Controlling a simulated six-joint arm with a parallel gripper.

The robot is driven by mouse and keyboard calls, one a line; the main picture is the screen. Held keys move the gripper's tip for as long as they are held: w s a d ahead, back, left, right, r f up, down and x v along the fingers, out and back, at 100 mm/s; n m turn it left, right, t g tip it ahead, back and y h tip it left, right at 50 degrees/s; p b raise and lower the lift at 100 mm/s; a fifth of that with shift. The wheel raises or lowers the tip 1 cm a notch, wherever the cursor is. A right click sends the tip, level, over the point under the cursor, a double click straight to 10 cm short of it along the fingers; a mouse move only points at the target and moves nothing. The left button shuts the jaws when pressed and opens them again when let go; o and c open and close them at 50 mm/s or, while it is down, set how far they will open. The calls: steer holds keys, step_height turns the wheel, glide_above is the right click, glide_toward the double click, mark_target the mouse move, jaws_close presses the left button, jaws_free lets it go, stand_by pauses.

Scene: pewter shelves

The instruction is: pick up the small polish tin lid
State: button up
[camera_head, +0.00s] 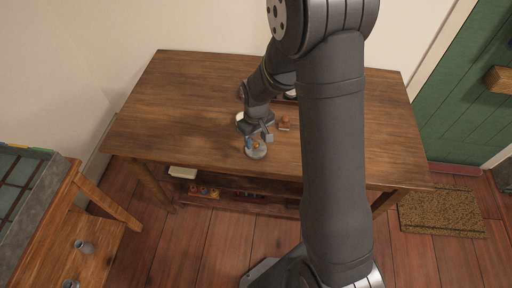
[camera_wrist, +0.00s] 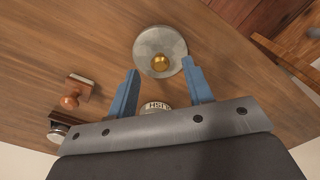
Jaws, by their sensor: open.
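A round grey disc with a brass knob in its middle, looking like a small lid (camera_wrist: 172,42), lies flat on the wooden table. It also shows near the table's front edge in the head view (camera_head: 256,154). My gripper (camera_wrist: 160,69) is open, its two blue fingers apart and empty. The fingertips point at the disc's near edge, one to each side of the knob. I cannot tell their height above it. A pale round tin with partly readable lettering (camera_wrist: 157,107) shows between the finger bases, partly hidden by my gripper.
A wooden-handled stamp (camera_wrist: 70,100) and a dark object with a silver round end (camera_wrist: 58,132) lie to the left in the wrist view. The table (camera_head: 180,100) is clear on its left side. A lower shelf holds a pale block (camera_head: 183,173) and small items.

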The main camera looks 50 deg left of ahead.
steer(key=shift+f, duration=1.05)
jaws_close()
steer(key=shift+r, duration=0.1)
